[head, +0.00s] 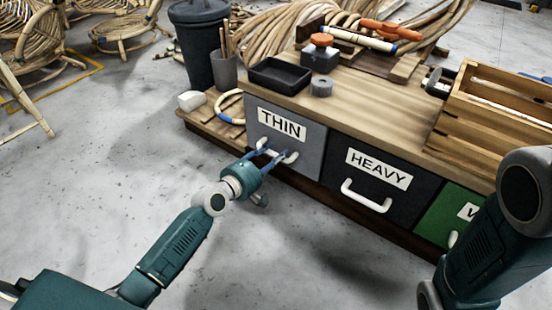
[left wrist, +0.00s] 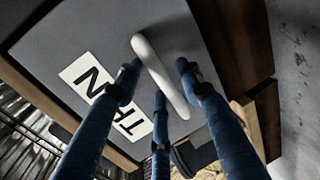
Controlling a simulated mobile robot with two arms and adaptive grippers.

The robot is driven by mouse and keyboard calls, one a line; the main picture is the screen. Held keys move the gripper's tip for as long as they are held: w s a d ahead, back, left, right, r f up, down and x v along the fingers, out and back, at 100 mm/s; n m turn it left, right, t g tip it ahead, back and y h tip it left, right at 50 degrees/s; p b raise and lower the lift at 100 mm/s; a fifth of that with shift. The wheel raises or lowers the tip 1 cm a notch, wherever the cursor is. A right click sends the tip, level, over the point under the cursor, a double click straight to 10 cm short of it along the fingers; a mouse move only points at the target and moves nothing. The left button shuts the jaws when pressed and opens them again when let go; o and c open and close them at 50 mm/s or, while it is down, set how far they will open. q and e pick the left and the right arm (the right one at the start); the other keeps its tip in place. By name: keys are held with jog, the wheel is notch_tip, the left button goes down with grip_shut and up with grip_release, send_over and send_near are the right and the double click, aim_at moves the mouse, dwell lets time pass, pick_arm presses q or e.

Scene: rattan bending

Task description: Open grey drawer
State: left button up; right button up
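The grey drawer (head: 312,150), labelled THIN, is at the left end of the workbench in the head view. Its front looks flush with the bench. Its white handle (head: 291,158) also shows in the left wrist view (left wrist: 160,75). My left gripper (head: 268,152) is at this handle, its blue fingers apart with the handle between them. In the left wrist view, gaps show between the fingers; firm contact cannot be made out. My right arm shows at the right edge of the head view, but its gripper is out of view.
A black drawer (head: 345,180) labelled HEAVY and a green drawer (head: 440,215) are to the right. On the bench top are a black tray (head: 279,75) and a wooden crate (head: 480,125). A dark bin (head: 200,50) stands behind at left. The floor in front is clear.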

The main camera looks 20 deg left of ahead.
pick_arm(q)
jog(key=shift+w+d+f, duration=0.1)
jog(key=shift+w+d, duration=0.05)
jog(key=shift+w, duration=0.35)
grip_shut()
jog(key=shift+s, duration=0.1)
